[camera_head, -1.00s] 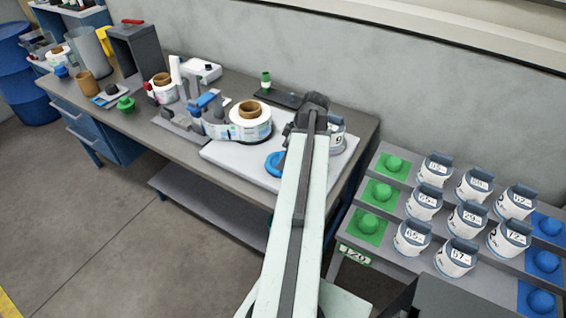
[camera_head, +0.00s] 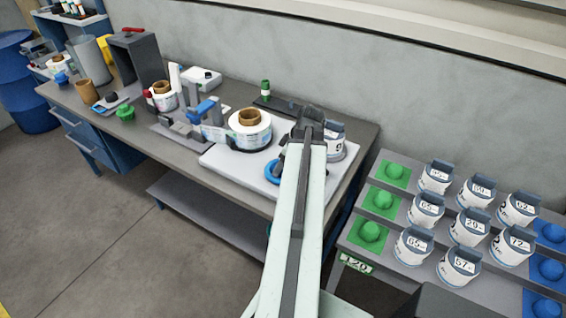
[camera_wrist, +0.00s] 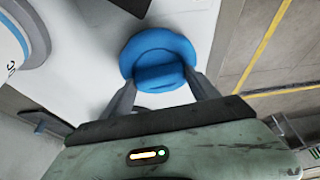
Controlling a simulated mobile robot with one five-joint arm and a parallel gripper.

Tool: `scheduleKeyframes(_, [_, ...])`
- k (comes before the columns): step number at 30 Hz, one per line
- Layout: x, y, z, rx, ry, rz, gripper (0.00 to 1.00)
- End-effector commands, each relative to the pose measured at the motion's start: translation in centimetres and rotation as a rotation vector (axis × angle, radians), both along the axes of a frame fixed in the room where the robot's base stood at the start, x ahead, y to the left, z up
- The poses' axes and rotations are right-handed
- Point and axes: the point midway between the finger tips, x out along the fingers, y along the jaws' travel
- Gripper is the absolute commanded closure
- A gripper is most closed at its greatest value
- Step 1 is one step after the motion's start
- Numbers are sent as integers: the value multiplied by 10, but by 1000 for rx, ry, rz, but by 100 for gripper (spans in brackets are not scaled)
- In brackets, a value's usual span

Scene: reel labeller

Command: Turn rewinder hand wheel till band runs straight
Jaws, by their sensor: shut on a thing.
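The rewinder hand wheel is a blue disc with a raised grip bar. In the wrist view the hand wheel (camera_wrist: 158,58) sits on a white plate, and my gripper (camera_wrist: 160,84) is shut on its grip bar, one finger at each side. In the head view the hand wheel (camera_head: 272,172) shows only in part, left of my arm, which hides most of my gripper. The rewinder roll (camera_head: 262,134), white with a brown core, stands on the white base plate (camera_head: 222,158). The label band (camera_head: 214,134) reaches it from the left; its straightness is too small to tell.
A supply reel (camera_head: 162,100) and grey labeller with a blue part (camera_head: 203,108) stand left. A white jar (camera_head: 335,140) stands close right of my arm. A stepped rack (camera_head: 400,207) with several labelled jars is at right. A green-capped bottle (camera_head: 265,90) is behind.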

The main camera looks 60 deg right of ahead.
Motion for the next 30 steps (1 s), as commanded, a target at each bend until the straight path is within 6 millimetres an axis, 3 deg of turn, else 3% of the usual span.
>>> scheduleKeyframes(7, [0,0,0,2,0,-1,71])
scheduleKeyframes(8, [0,0,0,2,0,-1,23])
scheduleKeyframes(9, [0,0,0,1,0,-1,12])
scheduleKeyframes(10, [0,0,0,1,0,-1,9])
scheduleKeyframes(22, [-1,0,7,1,0,0,9])
scheduleKeyframes(30, [-17,-1,51,1,0,-2,9])
